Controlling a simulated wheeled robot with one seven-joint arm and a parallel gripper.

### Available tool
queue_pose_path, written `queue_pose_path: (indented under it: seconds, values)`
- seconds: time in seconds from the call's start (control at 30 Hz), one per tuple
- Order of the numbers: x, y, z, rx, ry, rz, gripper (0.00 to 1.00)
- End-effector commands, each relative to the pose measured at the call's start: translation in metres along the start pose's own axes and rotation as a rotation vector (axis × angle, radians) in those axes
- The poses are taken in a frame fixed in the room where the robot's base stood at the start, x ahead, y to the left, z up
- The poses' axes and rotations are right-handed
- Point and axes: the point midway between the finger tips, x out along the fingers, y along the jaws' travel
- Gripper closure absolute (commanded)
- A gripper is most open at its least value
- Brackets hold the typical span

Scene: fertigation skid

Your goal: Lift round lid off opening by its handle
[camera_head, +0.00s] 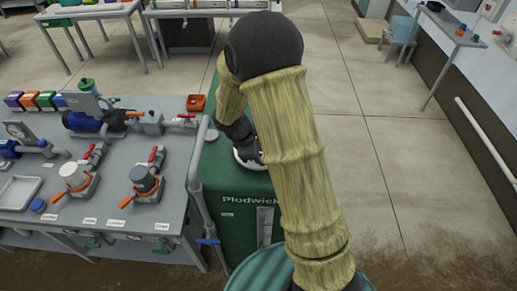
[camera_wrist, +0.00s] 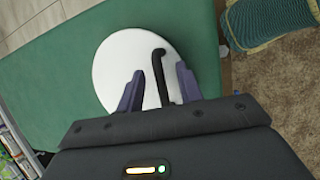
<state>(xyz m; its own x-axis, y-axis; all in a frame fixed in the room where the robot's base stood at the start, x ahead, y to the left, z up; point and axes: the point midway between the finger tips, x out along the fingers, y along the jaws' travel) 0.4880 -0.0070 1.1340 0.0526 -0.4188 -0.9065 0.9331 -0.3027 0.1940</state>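The round white lid (camera_wrist: 118,62) lies on top of the green tank (camera_wrist: 55,80) in the wrist view. Its black hooked handle (camera_wrist: 157,62) stands up from the right half of the lid. My gripper (camera_wrist: 159,70) is open, with one finger on each side of the handle. Gaps show between the handle and both fingers, and the handle's lower part runs behind the gripper body. In the head view only a pale edge of the lid (camera_head: 239,162) shows, and my arm and gripper (camera_head: 249,155) hide most of it. The opening under the lid is hidden.
A grey skid table (camera_head: 110,185) with valves, pumps and pipes stands close to the left of the tank. A grey upright pipe (camera_head: 197,185) runs at the tank's left edge. The floor (camera_head: 375,160) to the right is clear.

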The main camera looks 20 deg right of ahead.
Motion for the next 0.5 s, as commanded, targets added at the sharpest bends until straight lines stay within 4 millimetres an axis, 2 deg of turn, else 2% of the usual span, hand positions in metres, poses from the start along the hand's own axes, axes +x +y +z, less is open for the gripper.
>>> queue_pose_path:
  seconds: [0.23,0.4,0.5]
  values:
    - [-0.0003,0.0001,0.0000,0.000,0.000,0.000,0.64]
    - [-0.0004,0.0001,0.0000,0.000,0.000,0.000,0.97]
    - [-0.0004,0.0001,0.0000,0.000,0.000,0.000,1.00]
